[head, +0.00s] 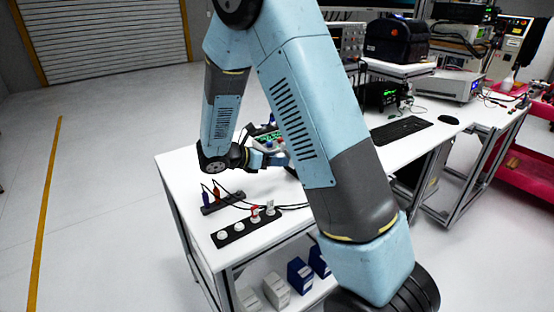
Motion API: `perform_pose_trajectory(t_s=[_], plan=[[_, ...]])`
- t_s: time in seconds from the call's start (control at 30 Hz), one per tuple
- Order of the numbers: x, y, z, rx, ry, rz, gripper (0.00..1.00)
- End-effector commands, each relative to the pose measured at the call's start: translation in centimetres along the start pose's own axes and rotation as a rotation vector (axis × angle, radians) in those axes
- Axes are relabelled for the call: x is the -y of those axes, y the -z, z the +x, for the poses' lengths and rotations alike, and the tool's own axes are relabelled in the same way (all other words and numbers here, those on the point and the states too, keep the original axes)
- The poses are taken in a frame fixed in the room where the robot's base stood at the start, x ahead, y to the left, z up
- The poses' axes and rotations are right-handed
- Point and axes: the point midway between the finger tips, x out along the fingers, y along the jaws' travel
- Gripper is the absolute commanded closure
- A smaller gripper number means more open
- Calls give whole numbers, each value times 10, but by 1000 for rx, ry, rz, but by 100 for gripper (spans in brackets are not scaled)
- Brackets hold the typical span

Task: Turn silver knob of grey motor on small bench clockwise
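The small bench (180,172) has a white top and a metal frame, and stands in the middle of the head view. My gripper (281,160) is over this bench, pointing right, beside a device with a green lit display (266,138). Its fingertips are small and partly behind my own arm, so I cannot tell whether they are open or shut or touch anything. I cannot make out the grey motor or its silver knob; my arm covers much of that part of the bench.
Dark power strips with plugs (247,226) and cables lie on the front of the bench. Blue and white boxes (299,275) stand on its lower shelf. To the right are a keyboard (400,130), a black bag (396,40) and instruments. The floor at left is clear.

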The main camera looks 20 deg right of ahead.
Motion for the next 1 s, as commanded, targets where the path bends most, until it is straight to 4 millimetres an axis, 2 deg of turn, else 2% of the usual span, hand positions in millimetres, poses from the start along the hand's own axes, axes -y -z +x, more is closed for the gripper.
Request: perform_pose_trajectory(t_s=[0.07, 0.57, 0.6, 1.0], plan=[[0, 0, 0, 0, 0, 0, 45], [0, 0, 0, 0, -1, 1, 93], [4, -4, 11, 0, 1, 1, 94], [0, 0, -1, -2, -39, 87, 95]])
